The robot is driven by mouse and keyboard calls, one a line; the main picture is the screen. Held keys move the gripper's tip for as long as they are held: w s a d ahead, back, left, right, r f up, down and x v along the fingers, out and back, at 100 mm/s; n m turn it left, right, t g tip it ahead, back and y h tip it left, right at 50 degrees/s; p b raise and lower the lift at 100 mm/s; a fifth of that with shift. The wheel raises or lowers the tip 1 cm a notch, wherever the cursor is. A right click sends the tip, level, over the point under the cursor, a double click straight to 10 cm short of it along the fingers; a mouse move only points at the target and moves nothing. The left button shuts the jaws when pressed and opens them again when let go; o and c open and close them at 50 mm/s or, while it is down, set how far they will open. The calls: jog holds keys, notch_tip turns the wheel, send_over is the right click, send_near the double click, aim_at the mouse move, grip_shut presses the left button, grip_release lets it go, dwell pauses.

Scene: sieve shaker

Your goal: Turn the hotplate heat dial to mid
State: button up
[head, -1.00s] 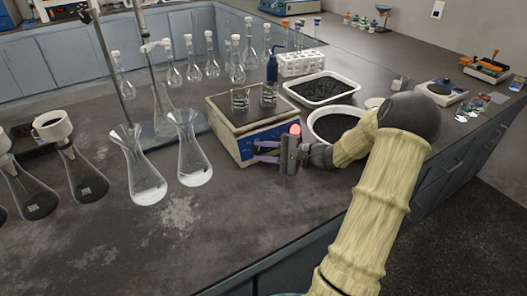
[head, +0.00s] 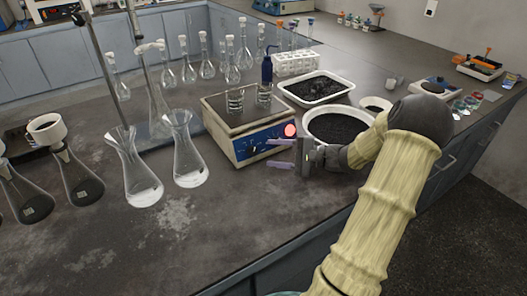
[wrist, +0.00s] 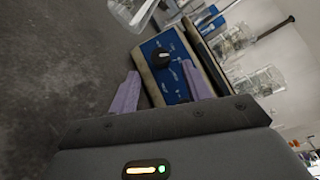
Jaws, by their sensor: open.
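The hotplate (head: 220,108) stands on the bench with a dark top and a blue front panel. Its black heat dial (wrist: 161,58) shows on the blue panel in the wrist view, between and beyond my fingertips. In the head view the dial (head: 253,149) is small, and its setting is hard to read. A red round light or knob (head: 290,130) is at the panel's right end. My gripper (head: 280,153) is open and empty, its purple fingers in front of the panel and apart from the dial. Its fingers also show in the wrist view (wrist: 160,88).
Conical flasks (head: 188,165) stand at left. The bench front is clear.

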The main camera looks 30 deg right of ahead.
jog(key=p+v, duration=0.1)
jog(key=v, duration=1.1)
jog(key=shift+f, duration=0.1)
